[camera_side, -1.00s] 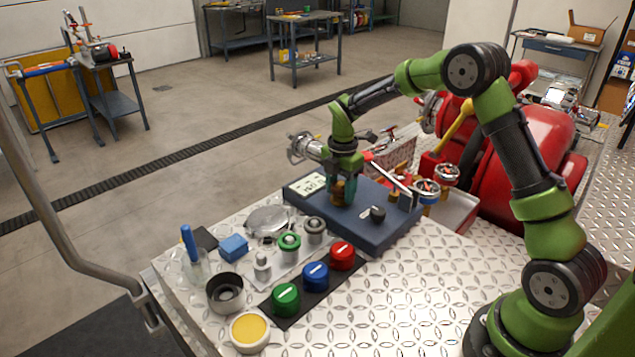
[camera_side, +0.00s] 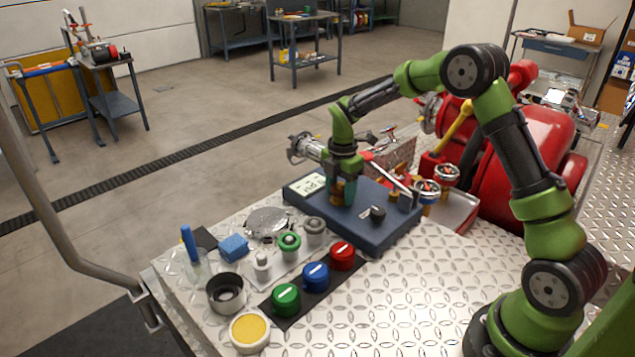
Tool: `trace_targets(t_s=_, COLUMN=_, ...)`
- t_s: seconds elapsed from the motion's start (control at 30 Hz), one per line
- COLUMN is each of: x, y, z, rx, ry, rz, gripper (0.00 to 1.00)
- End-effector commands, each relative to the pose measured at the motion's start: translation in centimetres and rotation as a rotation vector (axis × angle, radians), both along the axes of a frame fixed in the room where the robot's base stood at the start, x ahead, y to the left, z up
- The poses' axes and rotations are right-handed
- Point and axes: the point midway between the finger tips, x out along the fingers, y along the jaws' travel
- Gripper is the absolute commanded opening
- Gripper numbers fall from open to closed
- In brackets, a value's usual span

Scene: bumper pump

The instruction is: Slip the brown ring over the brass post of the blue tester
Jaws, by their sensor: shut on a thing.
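The blue tester (camera_side: 372,236) is a low box on the diamond-plate bench top. It has a pale display (camera_side: 305,185) at its left and a black knob (camera_side: 378,213) near its front. My gripper (camera_side: 343,197) points down over the middle of the tester top, with its fingers shut on the brown ring (camera_side: 337,187). Only a small brownish patch of the ring shows between the fingers.
Green (camera_side: 286,298), blue (camera_side: 315,276) and red (camera_side: 342,255) knobs stand on a black strip in front of the tester. A blue block (camera_side: 233,247), a dark cup (camera_side: 226,292) and a yellow-topped tub (camera_side: 250,331) lie left. A red machine (camera_side: 520,155) stands behind. The front right bench is clear.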

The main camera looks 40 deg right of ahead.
Motion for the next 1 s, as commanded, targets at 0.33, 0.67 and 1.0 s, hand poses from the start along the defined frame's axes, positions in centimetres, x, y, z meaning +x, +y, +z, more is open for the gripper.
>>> trace_targets(t_s=0.33, x=-0.28, y=0.01, z=-0.91, rx=0.001, ry=0.012, rz=0.004, gripper=0.81)
trace_targets(t_s=0.67, x=-0.35, y=-0.03, z=-0.89, rx=0.001, ry=0.015, rz=0.002, gripper=0.93)
trace_targets(t_s=1.0, x=-0.39, y=-0.06, z=-0.86, rx=0.001, ry=0.017, rz=0.001, gripper=1.0)
